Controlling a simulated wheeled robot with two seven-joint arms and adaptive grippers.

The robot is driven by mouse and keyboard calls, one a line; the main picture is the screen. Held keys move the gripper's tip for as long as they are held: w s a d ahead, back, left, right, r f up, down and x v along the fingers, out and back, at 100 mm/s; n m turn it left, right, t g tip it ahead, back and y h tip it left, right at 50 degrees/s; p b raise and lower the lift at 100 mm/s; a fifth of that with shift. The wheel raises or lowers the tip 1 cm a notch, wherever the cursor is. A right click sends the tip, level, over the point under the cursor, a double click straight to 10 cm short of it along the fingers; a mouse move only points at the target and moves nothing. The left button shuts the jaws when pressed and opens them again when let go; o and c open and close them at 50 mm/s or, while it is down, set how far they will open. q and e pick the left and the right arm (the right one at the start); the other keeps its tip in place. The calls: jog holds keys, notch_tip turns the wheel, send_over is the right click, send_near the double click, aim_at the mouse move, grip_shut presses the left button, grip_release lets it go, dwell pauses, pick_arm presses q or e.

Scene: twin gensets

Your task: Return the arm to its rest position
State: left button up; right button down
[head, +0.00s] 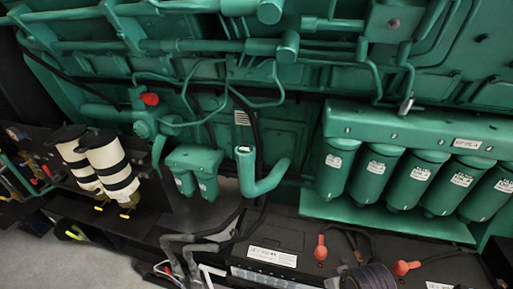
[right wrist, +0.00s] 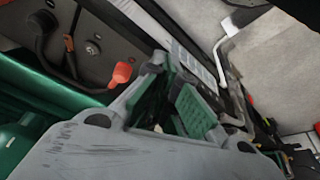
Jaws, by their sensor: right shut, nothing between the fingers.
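My right gripper (right wrist: 172,108) fills the lower middle of the right wrist view, with a grey body and green finger pads. It is shut and holds nothing. Beyond it in that view are a dark battery top and a red terminal cap (right wrist: 121,74). A dark rounded part at the bottom edge of the head view may belong to my right arm. The right fingertips cannot be made out in the head view. My left gripper does not show in either view.
The green engine (head: 290,60) spans the back, with several green filters (head: 377,172) at right. A capped green filler pipe (head: 262,180) stands in the middle. White-and-black filters (head: 108,165) are at left. Batteries with red terminal caps (head: 321,248) and cables lie in front. Bare floor (head: 95,262) shows lower left.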

jog(key=s+f+g, duration=0.1)
jog(key=s+f, duration=0.2)
jog(key=f, duration=3)
jog(key=s+d+f, duration=0.2)
jog(key=s+f, duration=0.8)
jog(key=s, duration=0.1)
jog(key=s+d+f+g, duration=0.1)
jog(key=s+d+f, duration=0.1)
jog(key=s+f, duration=0.7)
jog(key=shift+s+d+f+g, duration=0.3)
jog(key=shift+s+f, duration=0.1)
jog(key=shift+s, duration=0.75)
